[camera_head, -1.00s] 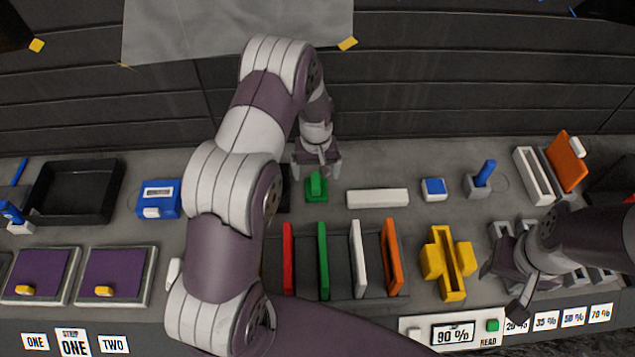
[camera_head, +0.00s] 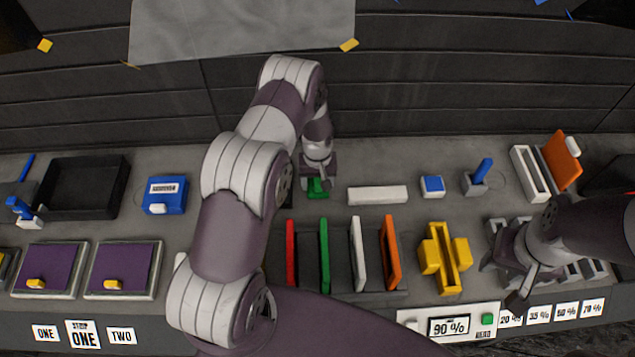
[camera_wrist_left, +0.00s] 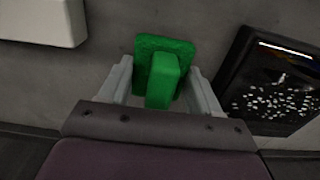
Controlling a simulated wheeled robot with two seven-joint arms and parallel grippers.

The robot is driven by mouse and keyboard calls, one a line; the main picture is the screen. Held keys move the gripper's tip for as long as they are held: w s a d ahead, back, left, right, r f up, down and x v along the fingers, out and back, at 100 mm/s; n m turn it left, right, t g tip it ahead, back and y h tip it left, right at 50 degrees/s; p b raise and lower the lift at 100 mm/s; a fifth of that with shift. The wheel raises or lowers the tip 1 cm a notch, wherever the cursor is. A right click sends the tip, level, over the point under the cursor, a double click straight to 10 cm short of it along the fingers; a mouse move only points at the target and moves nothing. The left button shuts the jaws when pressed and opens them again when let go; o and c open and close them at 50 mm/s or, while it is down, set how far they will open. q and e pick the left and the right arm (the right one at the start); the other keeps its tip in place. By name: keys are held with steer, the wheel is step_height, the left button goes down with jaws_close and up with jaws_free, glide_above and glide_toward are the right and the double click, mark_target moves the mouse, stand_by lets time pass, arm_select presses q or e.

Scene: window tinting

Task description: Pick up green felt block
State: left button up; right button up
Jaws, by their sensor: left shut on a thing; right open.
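The green felt block (camera_head: 317,189) sits on the grey bench, mostly hidden under my left gripper in the head view. In the left wrist view the block (camera_wrist_left: 165,62) shows a flat base with a raised green handle. My left gripper (camera_head: 318,180) is over it from above, shut on it, with one finger on each side of the handle. I cannot tell whether the base is clear of the bench. My right gripper (camera_head: 512,285) is open and empty above the front right, near the percent labels.
A white bar (camera_head: 377,195) lies just right of the block. A dark tray with white specks (camera_wrist_left: 275,85) is close beside it. A rack (camera_head: 340,270) with red, green, white and orange cards stands in front. A yellow holder (camera_head: 444,258) and a blue block (camera_head: 432,186) lie further right.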

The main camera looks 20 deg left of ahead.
arm_select(q)
steer(key=shift+r+b, duration=0.45)
steer(key=shift+r, duration=0.15)
step_height(320, 180, up, 3)
steer(key=shift+f+b, duration=0.1)
steer(key=shift+b, duration=0.75)
steer(key=w+d+r+b, duration=0.2)
steer(key=d+r, duration=0.5)
steer(key=d, duration=0.4)
steer(key=shift+w+d+b, duration=0.15)
steer(key=shift+w+b, duration=0.2)
steer(key=shift+b, duration=0.55)
